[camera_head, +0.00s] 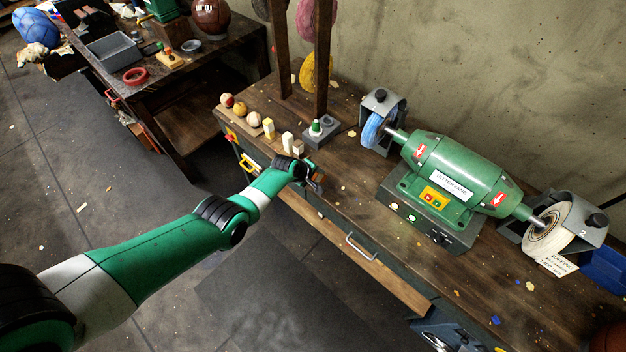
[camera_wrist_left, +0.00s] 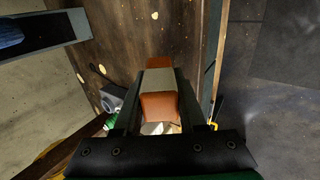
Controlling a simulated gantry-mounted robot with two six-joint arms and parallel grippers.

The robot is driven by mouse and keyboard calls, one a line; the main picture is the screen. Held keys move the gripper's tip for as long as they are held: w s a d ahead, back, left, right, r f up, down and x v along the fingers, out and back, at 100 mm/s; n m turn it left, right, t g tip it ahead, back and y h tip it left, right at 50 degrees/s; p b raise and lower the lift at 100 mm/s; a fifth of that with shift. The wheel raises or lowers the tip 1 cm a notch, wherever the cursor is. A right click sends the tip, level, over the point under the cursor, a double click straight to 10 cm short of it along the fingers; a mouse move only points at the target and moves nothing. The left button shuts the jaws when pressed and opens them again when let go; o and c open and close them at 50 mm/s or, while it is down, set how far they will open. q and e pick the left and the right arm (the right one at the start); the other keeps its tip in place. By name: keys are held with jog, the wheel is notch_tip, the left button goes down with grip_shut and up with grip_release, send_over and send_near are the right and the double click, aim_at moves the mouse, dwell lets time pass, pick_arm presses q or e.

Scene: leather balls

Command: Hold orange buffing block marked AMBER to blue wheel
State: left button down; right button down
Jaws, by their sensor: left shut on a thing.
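My left gripper (camera_head: 314,182) is low over the front edge of the workbench, in front of the pale blocks. It is shut on an orange block (camera_wrist_left: 159,107) with a tan band around its middle; this fills the space between the fingers in the left wrist view. No AMBER marking can be read on it. The blue wheel (camera_head: 372,130) is on the left end of the green buffing machine (camera_head: 446,170), half inside a grey guard. The block is apart from the wheel, to its lower left. A blue part (camera_wrist_left: 10,32) shows at the wrist view's left edge. My right gripper is not in view.
Several balls and pale blocks (camera_head: 287,142) stand behind the gripper. A white wheel (camera_head: 548,232) is on the machine's right end. Bench top between gripper and machine is mostly clear.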

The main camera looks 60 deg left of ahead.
pick_arm(q)
jog(key=w+t+b, duration=0.1)
jog(key=b, duration=0.1)
jog(key=w+d+t+b, duration=0.1)
jog(key=b, duration=0.1)
jog(key=w+f+t+y+b, duration=0.1)
jog(key=t+b, duration=0.1)
jog(key=shift+w+d+f, duration=0.1)
jog(key=shift+d, duration=0.05)
jog(key=w+d+r+t+b, duration=0.1)
jog(key=t+b, duration=0.2)
jog(key=b, duration=0.1)
jog(key=t+y+b, duration=0.2)
jog(key=t+b, duration=0.3)
jog(key=b, duration=0.3)
send_near(364, 142)
jog(key=shift+b+x, duration=1.6)
jog(key=shift+b, duration=0.15)
jog(key=shift+w+a+r, duration=0.1)
jog(key=shift+w+a, duration=0.05)
jog(key=shift+w, duration=0.45)
